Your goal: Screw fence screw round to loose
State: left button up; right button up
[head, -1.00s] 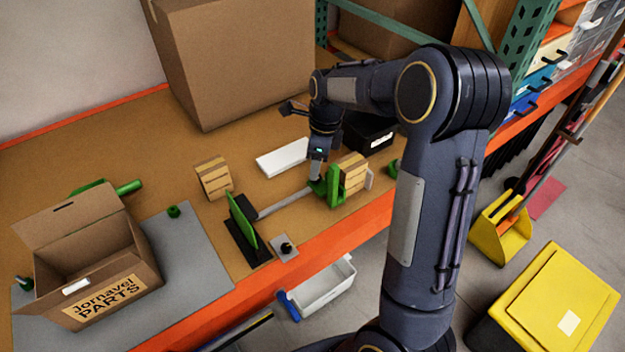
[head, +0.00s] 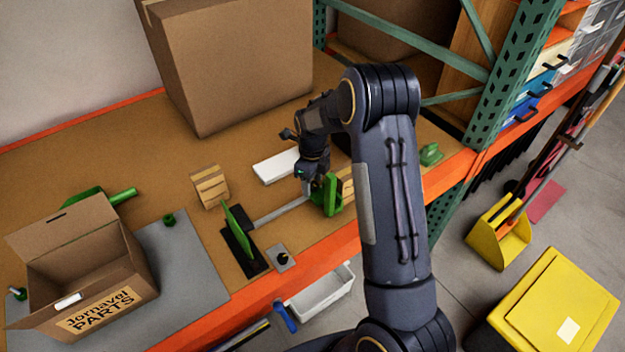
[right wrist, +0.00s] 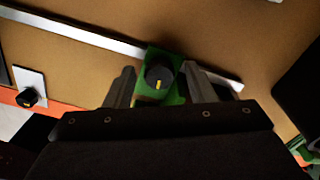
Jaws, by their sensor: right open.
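The fence screw, a round black knob (right wrist: 159,75) with a yellow mark, sits on a green fence block (right wrist: 172,92) in the right wrist view. My right gripper (right wrist: 159,72) is open, with one finger on each side of the knob; I cannot tell whether they touch it. In the head view the right gripper (head: 307,186) points down at the green fence block (head: 328,197) on the metal rail (head: 278,213). The gripper and wrist hide the knob there. My left gripper is not in view.
A second black knob on a pale plate (head: 281,258) is near the bench's front edge. A green upright plate (head: 239,227), wooden blocks (head: 210,186), a white slab (head: 276,166) and an open parts box (head: 100,285) stand on the bench. A large carton (head: 235,65) stands behind.

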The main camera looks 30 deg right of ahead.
jog(key=c, duration=1)
jog(key=shift+n, duration=0.3)
jog(key=n+b, duration=0.1)
jog(key=n, duration=0.2)
jog(key=shift+n, duration=0.3)
jog(key=n+b, duration=0.1)
jog(key=n, duration=0.4)
jog(key=shift+n, duration=0.3)
jog(key=n+b, duration=0.1)
jog(key=n, duration=0.4)
jog(key=n+b, duration=0.1)
jog(key=n, duration=0.4)
jog(key=shift+s, duration=0.1)
jog(key=shift+n, duration=0.3)
